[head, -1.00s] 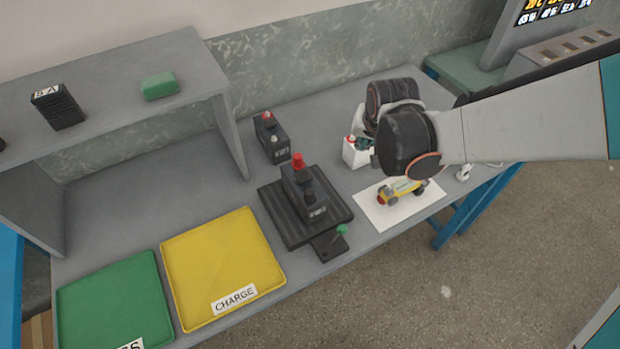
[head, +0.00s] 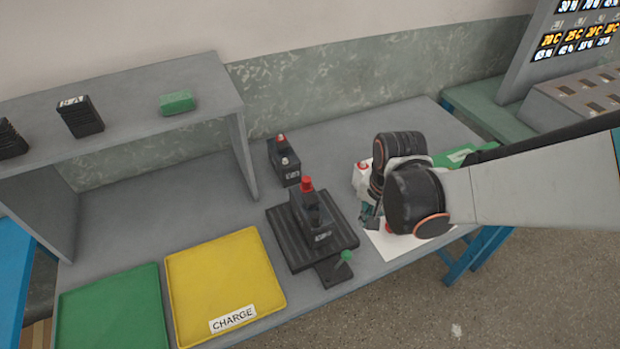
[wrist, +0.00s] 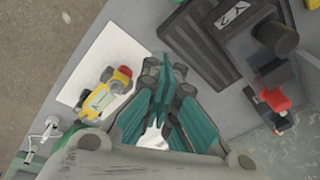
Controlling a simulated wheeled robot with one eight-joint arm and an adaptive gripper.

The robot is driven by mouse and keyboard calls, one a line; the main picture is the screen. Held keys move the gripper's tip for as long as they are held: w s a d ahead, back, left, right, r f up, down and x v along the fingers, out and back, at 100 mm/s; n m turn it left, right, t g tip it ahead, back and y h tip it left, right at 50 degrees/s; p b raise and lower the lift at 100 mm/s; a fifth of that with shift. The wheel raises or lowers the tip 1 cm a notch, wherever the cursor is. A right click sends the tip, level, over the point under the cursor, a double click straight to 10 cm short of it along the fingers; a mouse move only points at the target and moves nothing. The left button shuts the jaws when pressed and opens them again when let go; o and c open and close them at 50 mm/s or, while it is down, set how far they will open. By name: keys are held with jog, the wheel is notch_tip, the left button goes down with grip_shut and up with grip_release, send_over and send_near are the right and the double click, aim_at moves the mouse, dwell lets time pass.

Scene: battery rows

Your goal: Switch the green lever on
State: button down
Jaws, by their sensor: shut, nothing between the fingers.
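The green lever (head: 346,257) stands on a small dark box at the front edge of the ribbed black platform (head: 347,240). Its knob tilts slightly toward the right in the head view.
A black battery (head: 311,216) with a red top stands on the platform, and another (head: 284,163) stands behind. A yellow CHARGE tray (head: 222,275) and a green tray (head: 112,312) lie left. A toy car (wrist: 103,95) rests on white paper (wrist: 121,50) beside my gripper.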

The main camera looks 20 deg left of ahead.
aim_at(342, 260)
jog(key=f+b, duration=0.1)
jog(key=f, duration=0.4)
jog(key=a+f+b, duration=0.1)
jog(key=f, duration=0.1)
jog(key=shift+w+a+f+b, duration=0.1)
jog(key=shift+w+f+b, duration=0.15)
jog(key=shift+w+b, duration=0.15)
jog(key=shift+s+f, duration=0.15)
jog(key=shift+f, duration=0.15)
jog(key=shift+s+a+r+b, duration=0.1)
jog(key=shift+s+r+b, duration=0.15)
jog(key=shift+s, duration=0.65)
jog(key=shift+s+a+r+b, duration=0.1)
jog(key=shift+s+r+b, duration=0.15)
jog(key=shift+s, duration=0.6)
jog(key=shift+s+a+r, duration=0.15)
jog(key=shift+r, duration=0.05)
